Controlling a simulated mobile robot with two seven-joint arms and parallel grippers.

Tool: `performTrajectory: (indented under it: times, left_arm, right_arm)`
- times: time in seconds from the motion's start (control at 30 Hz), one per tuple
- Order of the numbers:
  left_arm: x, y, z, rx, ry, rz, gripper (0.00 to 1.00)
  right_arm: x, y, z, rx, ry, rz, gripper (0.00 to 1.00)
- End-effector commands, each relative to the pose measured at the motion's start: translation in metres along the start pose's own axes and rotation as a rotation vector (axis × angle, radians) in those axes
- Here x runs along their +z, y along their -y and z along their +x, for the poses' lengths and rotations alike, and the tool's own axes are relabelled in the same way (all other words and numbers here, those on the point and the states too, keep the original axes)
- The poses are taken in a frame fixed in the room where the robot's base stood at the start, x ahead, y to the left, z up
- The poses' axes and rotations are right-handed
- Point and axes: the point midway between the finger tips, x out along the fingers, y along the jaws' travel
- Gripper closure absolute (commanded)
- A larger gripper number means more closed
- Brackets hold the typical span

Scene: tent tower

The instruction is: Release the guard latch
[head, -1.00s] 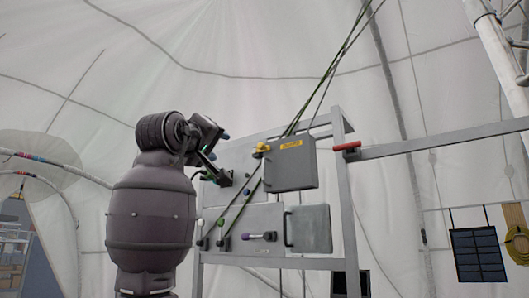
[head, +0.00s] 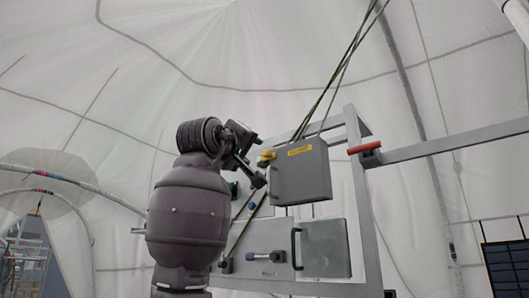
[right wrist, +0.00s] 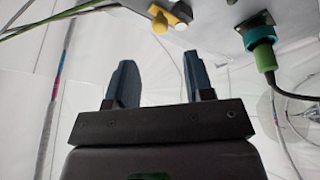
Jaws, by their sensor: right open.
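A yellow knob-like latch (head: 266,156) sits at the left edge of a grey box (head: 302,173) with a yellow label. In the right wrist view, a yellow knob (right wrist: 165,18) shows at the top edge, beyond the fingertips. A red handle (head: 364,148) sits where a horizontal bar meets the frame. I cannot tell for certain which one is the guard latch. My right gripper (head: 256,178) is just below and left of the yellow latch. Its fingers (right wrist: 157,65) are apart, with nothing between them. My left gripper is not in view.
A lower grey box (head: 325,248) with a black handle and a purple-gripped lever (head: 260,256) are on the panel below. Cables run diagonally upward. A teal connector with a green plug (right wrist: 263,57) is close by on the right in the wrist view. A metal frame (head: 365,215) surrounds the panel.

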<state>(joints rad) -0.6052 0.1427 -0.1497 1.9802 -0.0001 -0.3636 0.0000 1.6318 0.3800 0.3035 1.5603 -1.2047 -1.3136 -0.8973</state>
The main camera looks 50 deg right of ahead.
Motion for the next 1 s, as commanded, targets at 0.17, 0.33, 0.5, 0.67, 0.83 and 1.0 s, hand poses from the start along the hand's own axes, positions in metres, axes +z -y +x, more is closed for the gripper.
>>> performTrajectory:
  times: [0.17, 0.33, 0.5, 0.67, 0.83, 1.0]
  left_arm:
    - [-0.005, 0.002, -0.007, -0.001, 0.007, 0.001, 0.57]
    - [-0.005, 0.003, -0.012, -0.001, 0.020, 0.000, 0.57]
    - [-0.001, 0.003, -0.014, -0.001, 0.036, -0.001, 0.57]
    - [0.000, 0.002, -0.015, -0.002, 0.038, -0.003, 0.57]
    - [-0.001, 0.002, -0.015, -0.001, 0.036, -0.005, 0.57]
    - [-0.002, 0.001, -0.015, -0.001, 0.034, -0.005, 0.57]
  right_arm:
    - [-0.001, -0.001, 0.034, 0.000, 0.003, -0.002, 0.52]
    - [-0.001, -0.001, 0.060, -0.001, 0.002, -0.002, 0.52]
    - [-0.001, -0.001, 0.078, 0.000, 0.002, -0.002, 0.52]
    - [0.000, 0.000, 0.085, 0.000, 0.001, 0.000, 0.52]
    - [0.000, 0.000, 0.085, 0.000, 0.000, 0.000, 0.52]
    - [0.000, 0.000, 0.085, 0.000, 0.000, 0.000, 0.61]
